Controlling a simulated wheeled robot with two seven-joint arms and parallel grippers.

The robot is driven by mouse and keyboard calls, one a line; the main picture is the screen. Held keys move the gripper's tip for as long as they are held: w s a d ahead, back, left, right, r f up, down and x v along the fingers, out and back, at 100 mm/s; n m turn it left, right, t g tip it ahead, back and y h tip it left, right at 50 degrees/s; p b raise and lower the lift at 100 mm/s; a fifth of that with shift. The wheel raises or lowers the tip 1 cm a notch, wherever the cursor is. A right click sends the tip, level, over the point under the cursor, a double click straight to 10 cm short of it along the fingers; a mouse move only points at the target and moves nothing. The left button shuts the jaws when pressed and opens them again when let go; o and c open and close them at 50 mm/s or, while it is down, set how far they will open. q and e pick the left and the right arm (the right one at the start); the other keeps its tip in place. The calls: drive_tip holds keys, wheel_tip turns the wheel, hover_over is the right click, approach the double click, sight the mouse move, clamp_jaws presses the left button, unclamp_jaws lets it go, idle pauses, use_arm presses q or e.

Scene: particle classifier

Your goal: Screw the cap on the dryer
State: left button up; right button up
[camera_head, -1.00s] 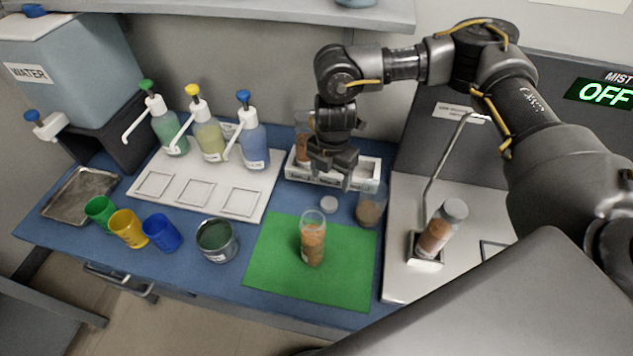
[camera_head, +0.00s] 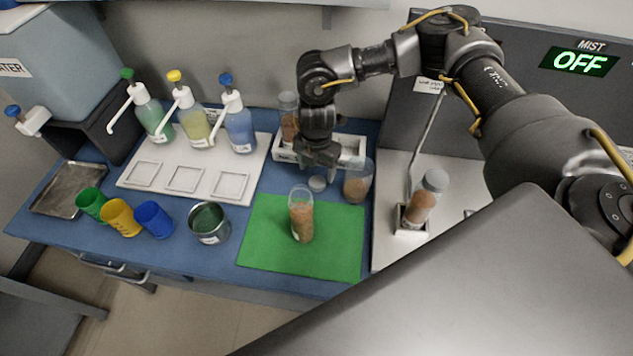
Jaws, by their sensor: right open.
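A small pale cap (camera_head: 317,183) lies on the blue bench top just behind the green mat. My right gripper (camera_head: 318,162) is open and points down, a little behind and above the cap, with nothing seen between its fingers. A clear uncapped bottle with orange-brown contents (camera_head: 301,220) stands upright on the green mat (camera_head: 262,245). Another clear container with brown contents (camera_head: 357,185) stands right of the cap. Which of these is the dryer I cannot tell. My left gripper is not in view.
A white rack (camera_head: 350,150) holding a brown-filled bottle (camera_head: 289,125) stands behind my gripper. A capped bottle (camera_head: 420,203) stands in a holder on the right. A metal tin (camera_head: 210,225), coloured cups (camera_head: 122,218) and pump bottles (camera_head: 240,130) are left. The green mat's right side is clear.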

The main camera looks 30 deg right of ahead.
sight(316, 182)
drive_tip(key=shift+s+f, duration=0.1)
drive_tip(key=shift+f, duration=0.2)
wheel_tip(316, 182, down, 4)
drive_tip(key=shift+r+p, duration=0.2)
drive_tip(key=shift+p, duration=0.65)
drive_tip(key=shift+f, duration=0.55)
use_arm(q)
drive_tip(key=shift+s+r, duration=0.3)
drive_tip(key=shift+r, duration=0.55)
use_arm(e)
drive_tip(key=shift+c, duration=0.3)
drive_tip(key=c, duration=1)
drive_tip(key=shift+r, duration=0.15)
use_arm(q)
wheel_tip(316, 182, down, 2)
drive_tip(key=shift+b, duration=0.95)
use_arm(e)
wheel_tip(316, 182, up, 10)
